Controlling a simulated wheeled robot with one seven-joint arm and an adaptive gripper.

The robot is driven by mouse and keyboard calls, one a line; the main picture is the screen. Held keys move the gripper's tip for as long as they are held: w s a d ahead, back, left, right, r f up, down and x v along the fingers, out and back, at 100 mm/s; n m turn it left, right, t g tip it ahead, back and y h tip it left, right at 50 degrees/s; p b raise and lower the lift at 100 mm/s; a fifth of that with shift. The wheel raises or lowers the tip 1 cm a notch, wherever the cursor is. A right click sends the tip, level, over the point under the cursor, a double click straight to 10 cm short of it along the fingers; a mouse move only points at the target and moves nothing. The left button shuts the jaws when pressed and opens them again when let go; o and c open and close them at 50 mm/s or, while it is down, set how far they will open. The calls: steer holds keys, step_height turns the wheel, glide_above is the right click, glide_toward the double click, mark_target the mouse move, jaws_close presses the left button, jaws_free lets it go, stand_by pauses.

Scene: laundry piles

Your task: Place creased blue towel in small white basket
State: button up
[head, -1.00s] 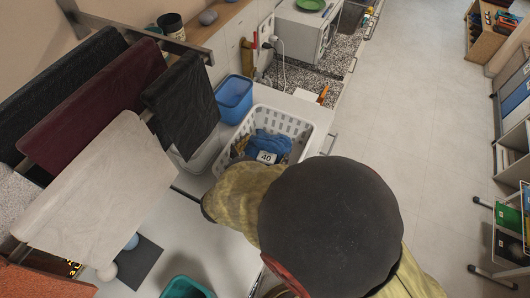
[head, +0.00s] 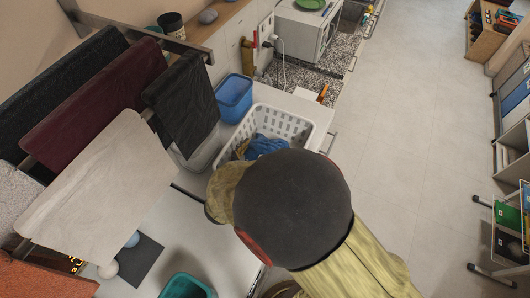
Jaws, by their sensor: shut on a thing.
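A white basket (head: 283,122) with slotted walls stands on the white counter, just beyond my arm. A crumpled blue cloth (head: 262,146) lies inside it, with darker material beside it. It may be the creased blue towel, but I cannot tell. My arm, with its big dark round joint, covers the near part of the basket and part of the cloth. My gripper is hidden behind the arm, so its fingers and anything between them do not show.
A blue tub (head: 234,98) stands left of the basket, with a pale container (head: 201,154) nearer. Dark, maroon and cream cloths (head: 95,185) hang on a rack at left. A teal bin (head: 187,288) is at the bottom. The floor (head: 410,130) at right is clear.

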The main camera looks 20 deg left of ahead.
steer(key=shift+s+d+f, duration=0.15)
steer(key=shift+d+f, duration=0.1)
steer(key=shift+f, duration=0.25)
steer(key=o, duration=0.8)
steer(key=shift+f, duration=0.1)
steer(key=shift+o, duration=0.6)
steer(key=shift+s+d+f, duration=0.1)
steer(key=shift+d+f, duration=0.05)
steer(key=shift+f, duration=0.05)
steer(key=shift+r, duration=0.3)
steer(key=r+v, duration=0.1)
steer(key=v, duration=1.1)
steer(key=shift+w+a+r+b, duration=0.25)
steer(key=shift+a+b, duration=0.1)
